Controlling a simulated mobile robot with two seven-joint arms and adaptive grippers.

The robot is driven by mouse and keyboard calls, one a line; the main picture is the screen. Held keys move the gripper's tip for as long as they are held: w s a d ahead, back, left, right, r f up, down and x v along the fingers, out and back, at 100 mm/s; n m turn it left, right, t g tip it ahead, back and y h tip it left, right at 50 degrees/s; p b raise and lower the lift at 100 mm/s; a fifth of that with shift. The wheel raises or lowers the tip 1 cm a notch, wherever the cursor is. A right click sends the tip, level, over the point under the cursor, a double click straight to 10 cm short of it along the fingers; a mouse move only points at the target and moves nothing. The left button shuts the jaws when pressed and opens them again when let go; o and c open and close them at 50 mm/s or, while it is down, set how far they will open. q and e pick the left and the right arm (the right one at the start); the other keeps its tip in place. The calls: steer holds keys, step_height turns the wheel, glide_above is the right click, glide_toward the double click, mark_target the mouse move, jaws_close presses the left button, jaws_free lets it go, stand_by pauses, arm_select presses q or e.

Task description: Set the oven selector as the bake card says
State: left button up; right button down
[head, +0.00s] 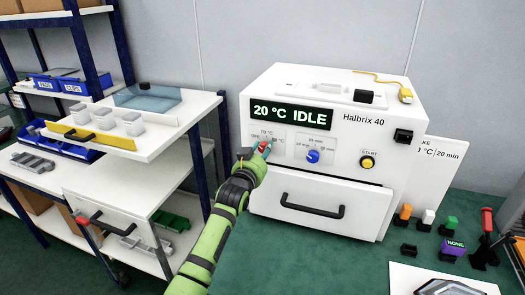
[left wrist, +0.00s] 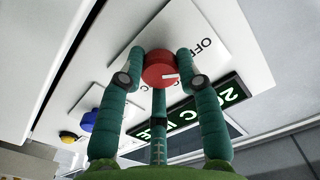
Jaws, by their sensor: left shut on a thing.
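The white oven (head: 330,110) stands on the green bench; its green display (head: 291,114) reads "20 °C IDLE". My left gripper (head: 257,156) is at the temperature selector, fingers closed around its red knob (left wrist: 160,70), seen in the left wrist view. A white mark shows on the knob; "OFF" is printed nearby. The gripper covers part of the dial labels in the head view. A white bake card (head: 437,165) stands behind the oven's right side; its visible text ends "0 °C / 20 min", the first digit hidden. My right gripper is out of view.
A blue timer knob (head: 313,156) and yellow START button (head: 367,162) are on the same panel. The oven door handle (head: 312,211) is below. Small coloured blocks (head: 428,217) and a red-handled clamp (head: 487,222) stand at right.

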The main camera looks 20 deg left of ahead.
arm_select(q)
steer(key=m, duration=0.5)
steer(key=shift+r, duration=0.25)
steer(key=m, duration=0.5)
steer(key=shift+p, duration=0.3)
steer(key=shift+m, duration=0.4)
steer(key=o, duration=1.1)
steer(key=shift+d, duration=0.1)
steer(key=shift+o, duration=0.2)
steer(key=shift+f, duration=0.1)
steer(key=shift+f, duration=0.1)
steer(key=shift+s, duration=0.6)
steer(key=s, duration=1)
steer(key=shift+s+a, duration=0.2)
steer(key=shift+s, duration=0.2)
